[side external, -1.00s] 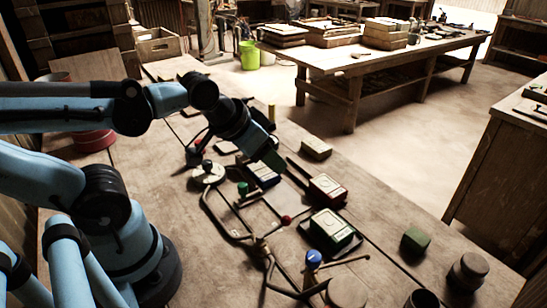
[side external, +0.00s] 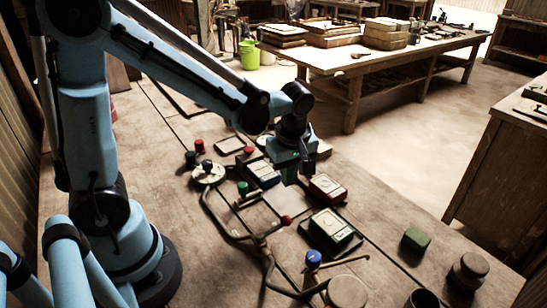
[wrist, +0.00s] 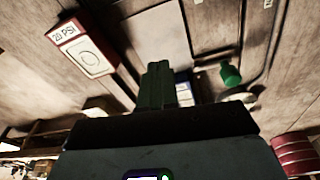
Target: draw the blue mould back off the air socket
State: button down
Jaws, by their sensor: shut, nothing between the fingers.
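The blue mould (side external: 263,174) lies on the bench left of my gripper in the side view, its pale top facing up. In the wrist view only a small part of the blue mould (wrist: 183,92) shows behind my fingers. My gripper (side external: 304,174) points down, shut and empty, between the blue mould and the red mould and apart from the bench. Its dark green fingers (wrist: 158,85) are together in the wrist view. I cannot make out the air socket or whether the blue mould is on it.
The red mould (side external: 327,188), marked 20 PSI in the wrist view (wrist: 85,48), sits close on the right. The green mould (side external: 332,230) is nearer the camera. A green-capped valve (side external: 243,188) and bent pipes (side external: 217,215) run along the left. A bare pale plate (side external: 286,202) lies between.

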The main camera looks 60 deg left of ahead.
aim_at(261, 166)
jog(key=shift+w+a+f+n+g, duration=0.15)
jog(key=shift+f+n+g, duration=0.25)
jog(key=shift+f+n, duration=0.5)
jog(key=a, duration=1.1)
jog(key=shift+a+f, duration=0.3)
jog(key=shift+a, duration=0.1)
jog(key=shift+w+f, duration=0.1)
jog(key=shift+f, duration=0.35)
jog(key=d, duration=1)
jog(key=shift+d, duration=0.35)
jog(key=shift+r, duration=0.75)
jog(key=d, duration=1.2)
